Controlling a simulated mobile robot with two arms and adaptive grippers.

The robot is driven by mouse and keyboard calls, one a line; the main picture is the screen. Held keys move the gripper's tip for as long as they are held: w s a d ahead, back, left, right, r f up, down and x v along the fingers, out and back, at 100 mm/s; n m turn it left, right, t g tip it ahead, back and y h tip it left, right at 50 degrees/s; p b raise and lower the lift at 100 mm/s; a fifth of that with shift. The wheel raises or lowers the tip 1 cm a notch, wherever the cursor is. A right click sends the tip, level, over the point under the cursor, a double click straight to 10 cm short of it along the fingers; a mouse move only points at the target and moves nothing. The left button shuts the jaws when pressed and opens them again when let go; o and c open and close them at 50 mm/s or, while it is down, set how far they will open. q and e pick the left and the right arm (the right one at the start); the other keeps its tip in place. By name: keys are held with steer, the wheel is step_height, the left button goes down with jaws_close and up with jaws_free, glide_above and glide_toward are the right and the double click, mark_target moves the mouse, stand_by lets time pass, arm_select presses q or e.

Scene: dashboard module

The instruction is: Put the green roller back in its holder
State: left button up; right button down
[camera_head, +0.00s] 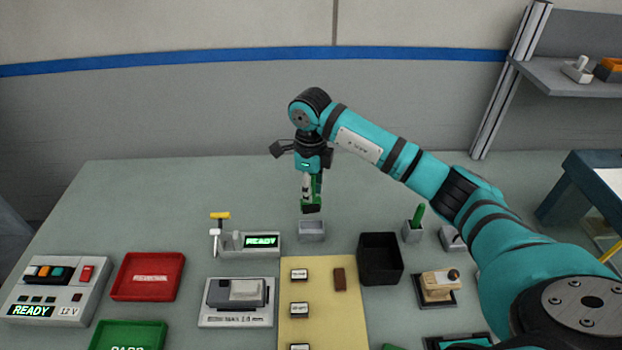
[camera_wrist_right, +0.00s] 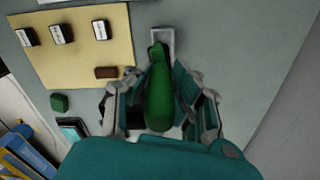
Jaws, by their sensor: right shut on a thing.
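My right gripper (camera_head: 311,203) is shut on the green roller (camera_wrist_right: 158,105), which shows as a thick green handle between the fingers in the wrist view. In the head view, only part of the roller shows behind the fingers, with its green lower end at the fingertips. A small grey open holder (camera_head: 311,232) stands on the table just below the gripper. It also shows in the wrist view (camera_wrist_right: 154,33), just beyond the roller's far end. The roller appears above the holder and apart from it. My left gripper is not in view.
Another grey cup (camera_head: 412,233) with a green item stands farther right. A yellow mat (camera_head: 322,300) with small blocks lies in front. The table behind is clear.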

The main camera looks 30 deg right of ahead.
steer(key=shift+w+d+m, duration=0.15)
steer(key=shift+m, duration=0.35)
steer(key=shift+w+f+m, duration=0.1)
steer(key=shift+m, duration=0.2)
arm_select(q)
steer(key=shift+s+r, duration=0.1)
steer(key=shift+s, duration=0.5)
arm_select(e)
steer(key=shift+d, duration=0.1)
steer(key=shift+f, duration=0.15)
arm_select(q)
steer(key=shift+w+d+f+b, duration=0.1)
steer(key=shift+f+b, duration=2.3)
arm_select(e)
steer(key=shift+f, duration=2.75)
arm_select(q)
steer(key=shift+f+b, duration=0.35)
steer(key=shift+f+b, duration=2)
arm_select(e)
steer(key=shift+f, duration=2.6)
